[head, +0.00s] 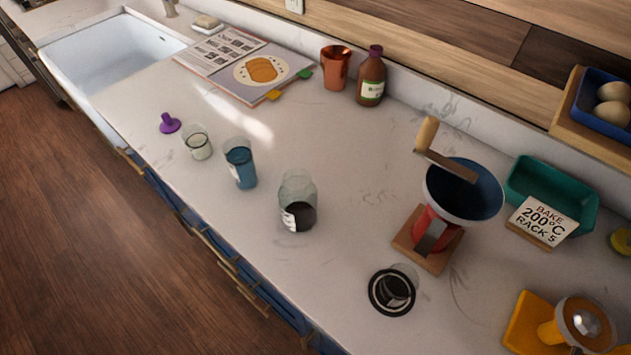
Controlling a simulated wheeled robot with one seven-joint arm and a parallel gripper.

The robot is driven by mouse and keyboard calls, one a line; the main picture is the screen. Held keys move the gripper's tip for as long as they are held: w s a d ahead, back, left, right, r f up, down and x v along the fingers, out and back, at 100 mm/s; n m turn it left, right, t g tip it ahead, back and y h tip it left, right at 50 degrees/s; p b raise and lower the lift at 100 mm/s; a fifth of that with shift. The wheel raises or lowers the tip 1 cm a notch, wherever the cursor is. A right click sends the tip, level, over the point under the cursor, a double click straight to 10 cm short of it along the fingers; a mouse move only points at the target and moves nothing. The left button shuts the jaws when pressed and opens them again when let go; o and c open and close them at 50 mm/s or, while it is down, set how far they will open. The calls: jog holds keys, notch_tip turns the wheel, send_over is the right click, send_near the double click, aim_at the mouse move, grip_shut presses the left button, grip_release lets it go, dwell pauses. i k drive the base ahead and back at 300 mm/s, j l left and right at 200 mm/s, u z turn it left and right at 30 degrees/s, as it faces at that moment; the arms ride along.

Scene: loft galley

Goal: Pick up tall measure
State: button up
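Several clear glass vessels stand upright on the white counter, and I cannot tell for sure which is the tall measure. The largest looks like a glass (298,187) with dark contents low down and a white label. To its left is a glass with blue contents (241,166) and a white label. Further left is a shorter glass (198,145) with pale contents. Another clear glass (398,284) stands on a round black mat (376,305) near the front right. My gripper is not in view.
A purple stopper (169,124) lies near the front edge. A hand grinder (436,232) stands right of the glasses. Behind are an open book (225,50), a copper cup (335,72) and a brown bottle (371,82). A teal dish (570,192) and yellow juicer (580,325) stand right.

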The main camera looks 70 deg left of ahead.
aim_at(238, 151)
jog(key=k+u, duration=0.15)
jog(key=u, duration=1.35)
